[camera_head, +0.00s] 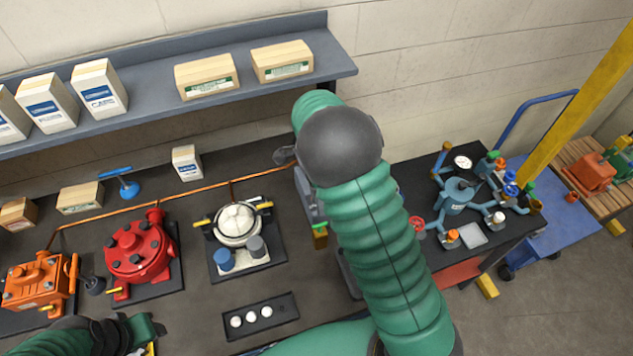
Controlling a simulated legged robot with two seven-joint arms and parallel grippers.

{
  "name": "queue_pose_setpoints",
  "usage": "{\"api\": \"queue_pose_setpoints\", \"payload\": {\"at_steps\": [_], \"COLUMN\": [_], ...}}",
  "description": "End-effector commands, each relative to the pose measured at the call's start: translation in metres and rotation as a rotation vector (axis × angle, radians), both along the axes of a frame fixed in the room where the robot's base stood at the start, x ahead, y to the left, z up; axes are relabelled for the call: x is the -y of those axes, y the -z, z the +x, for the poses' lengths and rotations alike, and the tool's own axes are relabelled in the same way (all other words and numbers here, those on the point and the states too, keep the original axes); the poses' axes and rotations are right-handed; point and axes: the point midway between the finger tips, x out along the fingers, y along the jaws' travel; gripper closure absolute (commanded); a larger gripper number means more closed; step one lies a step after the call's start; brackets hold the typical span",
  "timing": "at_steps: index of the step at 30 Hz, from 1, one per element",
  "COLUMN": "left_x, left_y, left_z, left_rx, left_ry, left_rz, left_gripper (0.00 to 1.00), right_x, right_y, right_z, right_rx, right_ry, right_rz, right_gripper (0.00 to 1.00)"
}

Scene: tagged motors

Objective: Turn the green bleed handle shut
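I cannot make out for certain which part is the green bleed handle. A blue-grey pump (459,196) with several coloured fittings stands on the dark bench at the right. A green-topped fitting (493,156) is at its back right. My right arm rises through the middle of the view and covers part of the bench.
An orange motor (38,283), a red motor (137,250) and a white-topped unit (238,224) stand along the bench. A black tray (262,316) holds white round pieces. A shelf (225,98) with boxes runs behind. A blue cart (560,225) and yellow post (580,110) stand right.

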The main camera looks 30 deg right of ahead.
Motion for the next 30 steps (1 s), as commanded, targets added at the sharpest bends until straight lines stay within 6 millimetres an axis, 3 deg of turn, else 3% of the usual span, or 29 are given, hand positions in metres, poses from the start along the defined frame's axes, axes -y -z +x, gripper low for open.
{"api": "queue_pose_setpoints", "payload": {"at_steps": [6,12,26,30], "left_x": [0.000,0.000,0.000,0.000], "left_y": [0.012,0.014,0.014,0.029], "left_z": [0.000,0.000,0.000,0.000], "left_rx": [0.000,0.000,0.000,0.000], "left_ry": [0.000,0.000,0.000,0.000], "left_rz": [0.000,0.000,0.000,0.000], "left_gripper": [0.53,0.53,0.53,0.53], "right_x": [0.002,0.004,0.004,-0.002], "right_y": [-0.057,-0.084,-0.087,-0.063], "right_z": [0.013,0.018,0.018,0.006], "right_rx": [0.004,0.000,-0.001,0.039], "right_ry": [-0.001,0.001,0.000,-0.156], "right_rz": [-0.001,-0.001,-0.001,0.030], "right_gripper": [0.66,0.66,0.66,0.66]}}
